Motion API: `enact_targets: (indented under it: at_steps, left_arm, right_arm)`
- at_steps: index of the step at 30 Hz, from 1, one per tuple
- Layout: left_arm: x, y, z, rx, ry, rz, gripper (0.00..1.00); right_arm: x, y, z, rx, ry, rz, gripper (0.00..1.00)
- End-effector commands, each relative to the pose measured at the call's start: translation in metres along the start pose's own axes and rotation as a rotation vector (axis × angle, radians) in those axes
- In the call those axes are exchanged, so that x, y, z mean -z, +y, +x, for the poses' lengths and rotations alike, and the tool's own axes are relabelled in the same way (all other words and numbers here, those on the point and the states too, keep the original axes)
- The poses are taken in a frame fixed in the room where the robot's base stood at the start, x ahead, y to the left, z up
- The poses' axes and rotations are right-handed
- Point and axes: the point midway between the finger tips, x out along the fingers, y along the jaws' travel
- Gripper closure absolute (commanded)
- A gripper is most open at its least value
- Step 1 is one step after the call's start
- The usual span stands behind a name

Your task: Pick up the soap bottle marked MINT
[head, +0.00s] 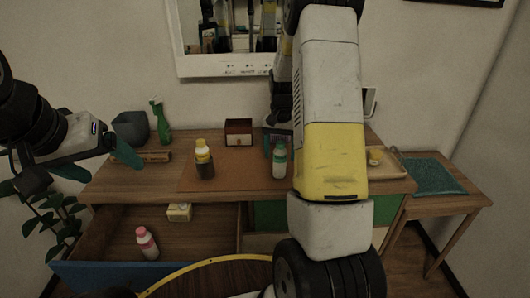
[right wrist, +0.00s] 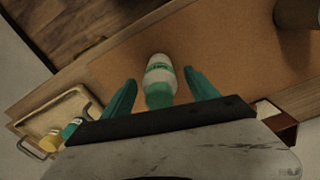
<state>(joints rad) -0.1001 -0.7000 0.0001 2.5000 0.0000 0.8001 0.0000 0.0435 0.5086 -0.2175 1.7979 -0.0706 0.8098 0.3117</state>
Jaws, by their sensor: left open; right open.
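A white bottle with a green cap and green label (head: 279,160) stands upright on the brown mat in the head view; its lettering is too small to read. In the right wrist view the bottle (right wrist: 159,72) lies between the two teal fingers of my right gripper (right wrist: 160,80). That gripper is open, with a gap on each side of the bottle. In the head view my right arm hides most of that gripper. My left gripper (head: 98,163) is open and empty, above the left end of the table.
A yellow-capped brown bottle (head: 204,160) stands left on the mat (head: 235,178). A pink-capped bottle (head: 147,243) and a pale box (head: 179,212) are in the open drawer (head: 200,240). A green spray bottle (head: 160,122), dark box (head: 238,132) and wooden tray (head: 402,167) stand around.

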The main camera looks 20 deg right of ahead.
Motion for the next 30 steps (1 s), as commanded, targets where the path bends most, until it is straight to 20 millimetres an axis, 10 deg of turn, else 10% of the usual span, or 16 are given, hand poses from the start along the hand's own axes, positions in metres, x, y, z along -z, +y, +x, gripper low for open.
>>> enact_targets:
  at_steps: [11, 22, 30]
  left_arm:
    - [0.0, 0.0, 0.0, 0.0, 0.0, 0.0, 0.19]
    - [0.0, 0.0, 0.0, 0.0, 0.0, 0.0, 0.19]
    - [0.0, 0.0, 0.0, 0.0, 0.0, 0.0, 0.19]
  right_arm:
    - [0.0, 0.0, 0.017, 0.001, 0.001, -0.001, 0.32]
    - [0.0, 0.0, 0.016, 0.001, 0.001, 0.0, 1.0]
    - [0.0, -0.001, 0.015, 0.001, 0.002, 0.0, 1.0]
